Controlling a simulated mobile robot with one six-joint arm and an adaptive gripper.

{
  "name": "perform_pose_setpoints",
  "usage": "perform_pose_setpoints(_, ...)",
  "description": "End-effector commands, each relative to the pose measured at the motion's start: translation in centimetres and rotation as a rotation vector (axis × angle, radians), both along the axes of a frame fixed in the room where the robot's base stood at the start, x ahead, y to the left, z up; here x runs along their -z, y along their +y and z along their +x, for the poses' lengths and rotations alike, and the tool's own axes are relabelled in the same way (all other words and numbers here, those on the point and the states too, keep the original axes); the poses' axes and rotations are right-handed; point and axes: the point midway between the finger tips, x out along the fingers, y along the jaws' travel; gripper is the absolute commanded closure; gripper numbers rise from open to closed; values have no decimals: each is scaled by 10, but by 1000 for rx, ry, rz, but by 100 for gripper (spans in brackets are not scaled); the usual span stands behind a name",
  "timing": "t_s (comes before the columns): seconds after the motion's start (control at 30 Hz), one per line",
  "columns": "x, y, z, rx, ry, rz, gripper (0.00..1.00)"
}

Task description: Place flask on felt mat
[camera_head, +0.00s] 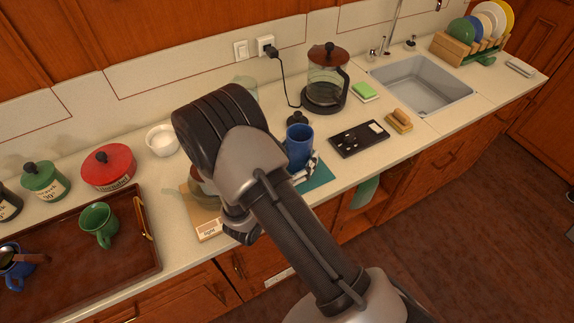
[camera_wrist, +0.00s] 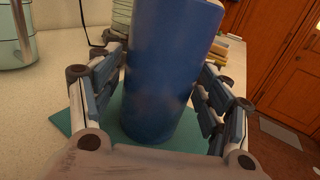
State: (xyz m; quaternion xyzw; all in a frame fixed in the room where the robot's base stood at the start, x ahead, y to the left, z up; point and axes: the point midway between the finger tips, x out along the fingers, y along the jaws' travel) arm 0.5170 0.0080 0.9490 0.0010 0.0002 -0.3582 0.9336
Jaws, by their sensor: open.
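The flask is a plain blue cylinder (camera_head: 299,143), upright over the teal felt mat (camera_head: 317,183) on the counter. In the wrist view the flask (camera_wrist: 165,60) fills the middle, and its base appears to rest on the mat (camera_wrist: 66,122). My gripper (camera_head: 309,168) is open, with one finger on each side of the flask; in the wrist view its fingers (camera_wrist: 167,90) flank the flask. My arm hides part of the mat in the head view.
A wooden board (camera_head: 207,222) and brown tray (camera_head: 150,230) with mugs lie left. The sink (camera_head: 420,83) is at far right.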

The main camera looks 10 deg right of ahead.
Motion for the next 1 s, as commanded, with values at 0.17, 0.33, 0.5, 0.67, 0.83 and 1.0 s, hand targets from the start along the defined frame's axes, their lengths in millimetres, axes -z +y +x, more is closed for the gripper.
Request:
perform_pose_setpoints(0.17, -1, 26, -25, -9, 3, -2, 28)
perform_pose_setpoints(0.33, -1, 51, -53, -9, 3, -2, 28)
perform_pose_setpoints(0.5, 0, 69, -75, -7, 2, -1, 28)
perform_pose_setpoints(0.67, 0, 77, -85, -3, 1, 0, 28)
perform_pose_setpoints(0.83, -2, 77, -87, 9, -2, 6, 28)
perform_pose_setpoints(1.0, -35, 48, -91, 166, -42, 99, 28)
